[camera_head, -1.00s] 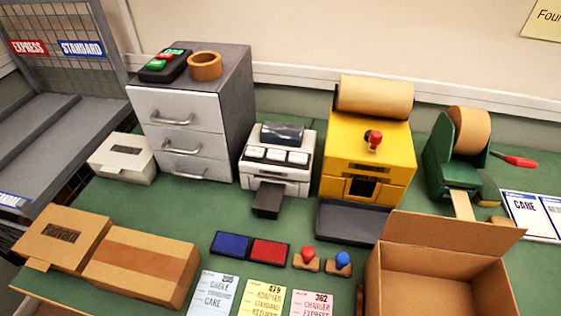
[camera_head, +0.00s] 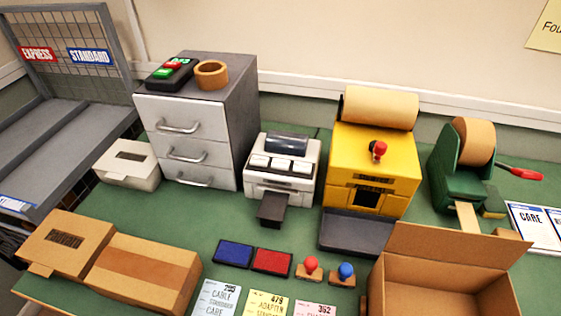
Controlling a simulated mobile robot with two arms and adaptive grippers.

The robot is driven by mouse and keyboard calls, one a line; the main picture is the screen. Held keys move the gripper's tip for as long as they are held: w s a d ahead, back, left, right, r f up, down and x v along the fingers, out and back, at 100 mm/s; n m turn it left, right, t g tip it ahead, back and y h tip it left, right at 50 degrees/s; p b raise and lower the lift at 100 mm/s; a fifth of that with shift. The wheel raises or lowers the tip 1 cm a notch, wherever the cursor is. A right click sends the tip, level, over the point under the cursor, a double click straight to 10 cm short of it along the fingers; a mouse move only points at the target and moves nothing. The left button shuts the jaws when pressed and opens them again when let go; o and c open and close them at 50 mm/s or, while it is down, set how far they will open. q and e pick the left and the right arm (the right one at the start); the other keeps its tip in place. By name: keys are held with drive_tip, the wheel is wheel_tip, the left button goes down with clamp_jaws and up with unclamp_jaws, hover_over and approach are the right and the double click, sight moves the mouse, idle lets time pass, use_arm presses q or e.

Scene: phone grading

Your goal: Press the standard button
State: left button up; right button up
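A white machine (camera_head: 283,174) with a dark roller on top and a dark tray at its front stands mid-table. It has a row of three pale buttons (camera_head: 280,164); their labels are too small to read. A blue STANDARD sign (camera_head: 90,56) hangs on the wire rack at the left, beside a red EXPRESS sign (camera_head: 37,55). A dark device with green and red parts (camera_head: 170,73) lies on the grey drawer cabinet (camera_head: 186,133). I cannot tell which button is the standard one. Neither of my grippers shows.
A yellow machine (camera_head: 398,162) with a red knob and a green tape dispenser (camera_head: 450,180) stand to the right. An open carton (camera_head: 445,286) is at front right, closed cartons (camera_head: 143,273) at front left. Ink pads (camera_head: 272,262), stamps and cards lie in front. Green table shows between.

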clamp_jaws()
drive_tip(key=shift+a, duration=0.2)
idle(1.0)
